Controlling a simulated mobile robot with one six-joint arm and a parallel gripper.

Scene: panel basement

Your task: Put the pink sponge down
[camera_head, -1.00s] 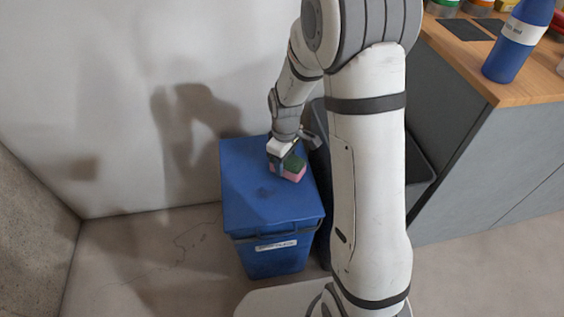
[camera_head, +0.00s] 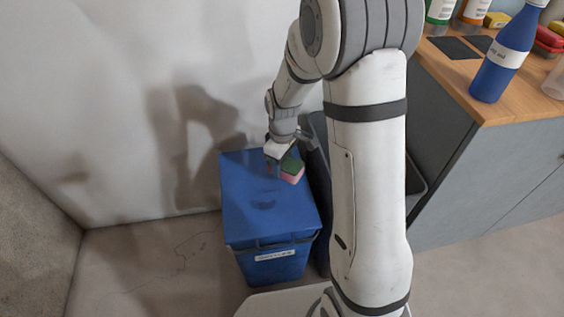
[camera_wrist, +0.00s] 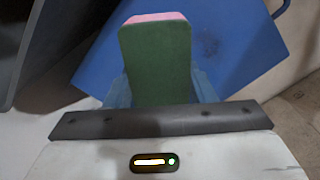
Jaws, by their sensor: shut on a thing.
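The pink sponge (camera_head: 291,174) has a dark green scouring side and a pink side. My gripper (camera_head: 281,163) is shut on it and holds it above the blue bin's lid (camera_head: 260,215). In the wrist view the sponge (camera_wrist: 157,60) shows its green face, with a pink edge at the top. The blue lid (camera_wrist: 235,50) lies beyond it. A shadow on the lid sits apart from the sponge, so the sponge looks raised off it.
A dark grey bin (camera_head: 416,175) stands right of the blue bin, partly hidden by my arm. A wooden counter (camera_head: 520,107) at the right bears a blue bottle (camera_head: 497,70) and other bottles. A pale wall (camera_head: 100,110) rises behind the blue bin.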

